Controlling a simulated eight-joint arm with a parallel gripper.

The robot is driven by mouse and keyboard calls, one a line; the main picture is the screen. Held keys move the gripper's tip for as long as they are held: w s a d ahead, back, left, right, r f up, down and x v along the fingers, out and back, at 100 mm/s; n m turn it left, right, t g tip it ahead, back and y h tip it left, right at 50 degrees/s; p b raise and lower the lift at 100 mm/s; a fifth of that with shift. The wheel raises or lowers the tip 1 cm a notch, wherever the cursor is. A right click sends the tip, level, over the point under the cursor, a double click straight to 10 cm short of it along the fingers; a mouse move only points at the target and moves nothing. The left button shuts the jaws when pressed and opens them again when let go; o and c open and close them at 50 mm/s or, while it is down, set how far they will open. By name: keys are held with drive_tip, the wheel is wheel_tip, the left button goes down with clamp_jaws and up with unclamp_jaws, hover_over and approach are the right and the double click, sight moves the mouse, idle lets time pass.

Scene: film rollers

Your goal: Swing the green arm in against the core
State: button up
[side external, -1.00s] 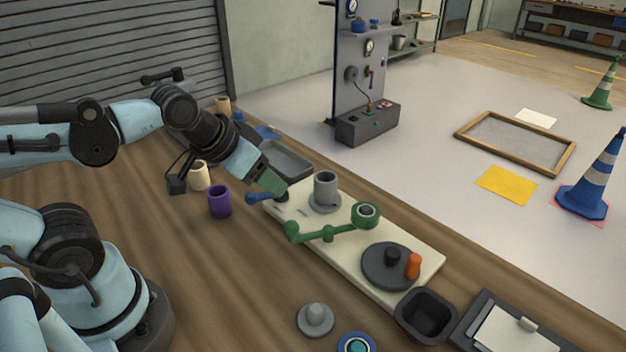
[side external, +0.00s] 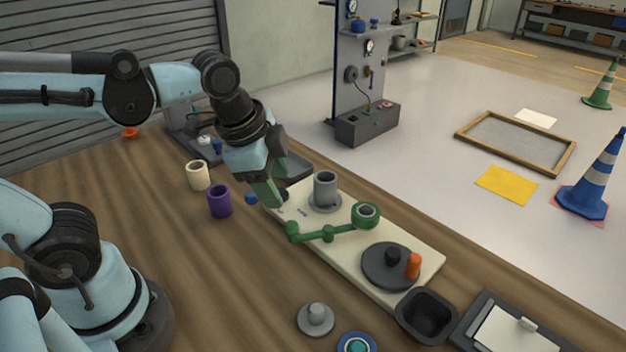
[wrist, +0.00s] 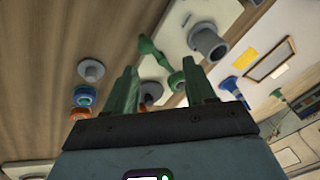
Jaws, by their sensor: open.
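The green arm (side external: 345,229) lies low over the cream board (side external: 408,247), with a round knob at its left end and an upright ring-like roller (side external: 366,214) at its right end. The grey core (side external: 325,188) stands upright on a round base behind the arm; the roller is clearly apart from it. My gripper (side external: 269,199) is open and empty above the board's left end, left of the core and the green knob. In the wrist view the green arm (wrist: 159,59) shows between my open green fingers (wrist: 160,65), with the core (wrist: 207,42) to its right.
A blue knob (side external: 251,198) is partly hidden by my gripper. A purple cup (side external: 220,201) and cream cup (side external: 198,175) stand left. A dark disc (side external: 376,270) with an orange peg (side external: 413,265) is right. A black bin (side external: 427,314) and grey knob (side external: 315,318) are in front.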

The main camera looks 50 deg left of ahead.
sight(290, 223)
drive_tip(key=shift+w+d+f+m+g, duration=0.3)
drive_tip(key=shift+f+m, duration=0.7)
drive_tip(key=shift+f, duration=0.8)
drive_tip(key=shift+w+d+f+m+g, duration=0.3)
drive_tip(key=shift+f+m, duration=0.7)
drive_tip(key=shift+f, duration=0.85)
drive_tip(key=shift+w+d+f+m+g, duration=0.15)
drive_tip(key=shift+w+f+m+g, duration=0.2)
drive_tip(key=shift+f+m, duration=1.05)
drive_tip(key=shift+f+n, duration=0.4)
drive_tip(key=shift+c, duration=0.5)
